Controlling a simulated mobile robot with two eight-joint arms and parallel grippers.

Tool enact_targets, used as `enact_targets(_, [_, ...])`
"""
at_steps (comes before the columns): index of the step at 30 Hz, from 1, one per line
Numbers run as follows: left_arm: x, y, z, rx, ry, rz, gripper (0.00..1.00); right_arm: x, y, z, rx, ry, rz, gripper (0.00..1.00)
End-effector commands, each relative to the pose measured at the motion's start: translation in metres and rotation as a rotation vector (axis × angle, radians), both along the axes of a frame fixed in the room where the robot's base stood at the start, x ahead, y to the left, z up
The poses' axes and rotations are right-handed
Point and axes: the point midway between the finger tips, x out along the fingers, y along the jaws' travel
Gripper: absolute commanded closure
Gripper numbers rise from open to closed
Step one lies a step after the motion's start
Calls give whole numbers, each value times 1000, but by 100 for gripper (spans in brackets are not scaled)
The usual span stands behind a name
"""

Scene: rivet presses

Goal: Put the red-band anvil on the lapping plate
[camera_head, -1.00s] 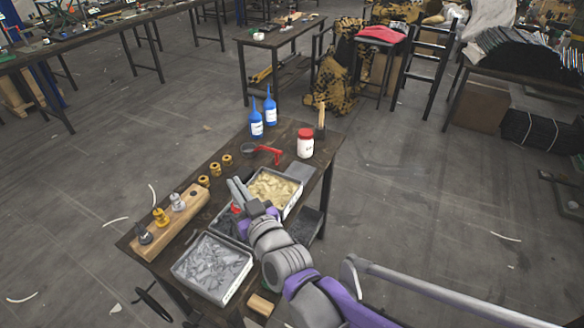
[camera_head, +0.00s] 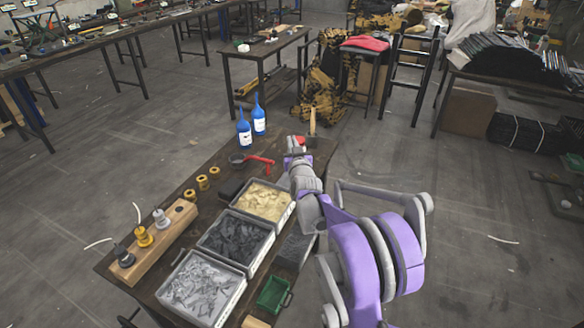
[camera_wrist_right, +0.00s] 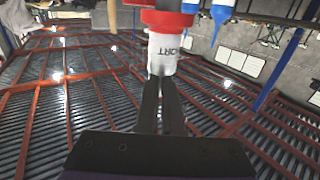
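My right gripper (camera_head: 297,142) is over the far right of the dark worktable (camera_head: 222,162). A wooden block (camera_head: 165,240) holds a dark (camera_head: 122,256), a gold (camera_head: 143,237) and a silver (camera_head: 161,219) piece. I cannot make out a red band on any. A flat grey plate, possibly the lapping plate (camera_head: 284,181), is mostly hidden by my arm. My left gripper is out of view.
Bins of cream (camera_head: 263,201), black (camera_head: 236,240) and grey (camera_head: 202,287) parts line the table, with a green bin (camera_head: 274,295) at the near right.

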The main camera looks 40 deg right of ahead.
Motion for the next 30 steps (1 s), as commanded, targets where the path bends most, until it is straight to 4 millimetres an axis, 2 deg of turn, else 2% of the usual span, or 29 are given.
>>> enact_targets(3, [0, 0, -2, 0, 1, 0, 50, 0, 0, -18, 0, -1, 0, 100])
enact_targets(8, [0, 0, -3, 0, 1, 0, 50, 0, 1, -29, 0, -1, 0, 100])
enact_targets(15, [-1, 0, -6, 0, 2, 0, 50, 0, 1, -60, 0, -1, 1, 100])
enact_targets(26, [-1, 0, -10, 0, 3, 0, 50, 0, 1, -65, 0, -1, 1, 100])
enact_targets(30, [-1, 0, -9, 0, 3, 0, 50, 0, 1, -64, 0, 0, 1, 76])
